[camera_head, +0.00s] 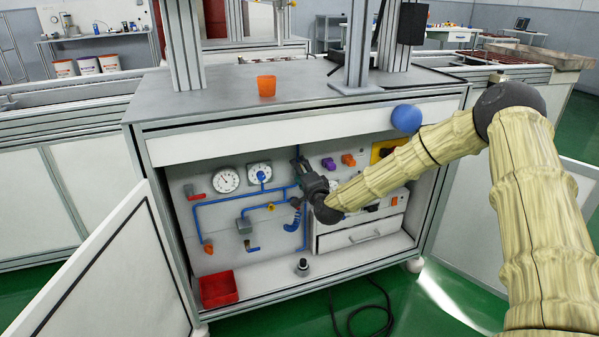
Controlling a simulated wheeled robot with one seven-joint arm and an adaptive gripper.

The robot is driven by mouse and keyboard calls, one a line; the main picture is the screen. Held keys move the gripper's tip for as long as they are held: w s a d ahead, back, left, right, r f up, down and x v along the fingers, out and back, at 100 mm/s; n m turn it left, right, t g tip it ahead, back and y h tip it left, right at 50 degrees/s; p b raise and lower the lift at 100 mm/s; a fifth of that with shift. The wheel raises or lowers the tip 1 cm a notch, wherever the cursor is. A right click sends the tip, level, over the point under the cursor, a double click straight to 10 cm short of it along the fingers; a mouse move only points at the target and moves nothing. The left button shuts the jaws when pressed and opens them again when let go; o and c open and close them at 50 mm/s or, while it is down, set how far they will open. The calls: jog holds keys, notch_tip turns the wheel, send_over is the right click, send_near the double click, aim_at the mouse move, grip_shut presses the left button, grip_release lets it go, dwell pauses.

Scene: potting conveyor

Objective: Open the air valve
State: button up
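The open cabinet shows a back panel with blue air pipes (228,200) and two round gauges (226,180). Several small fittings sit along the pipes: a red handle (195,197) at the left, a yellow fitting (271,206) in the middle and an orange one (208,248) lower left. I cannot tell for sure which is the air valve. My dark gripper (298,168) is inside the cabinet, right of the gauges and in front of or close to a vertical blue pipe. Its fingers are small and dark here, and I cannot tell whether they touch anything. My wrist hides part of the panel behind it.
The left cabinet door (105,275) stands open. A red bin (218,289) and a small dark knob-like object (302,267) are on the cabinet floor. A drawer unit (361,233) stands inside at right. A black cable (372,312) lies on the floor.

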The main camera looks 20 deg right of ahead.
jog(key=shift+d+m, duration=0.3)
jog(key=shift+m, duration=1)
jog(key=o, duration=1)
jog(key=s, duration=1.2)
jog(key=shift+d, duration=0.2)
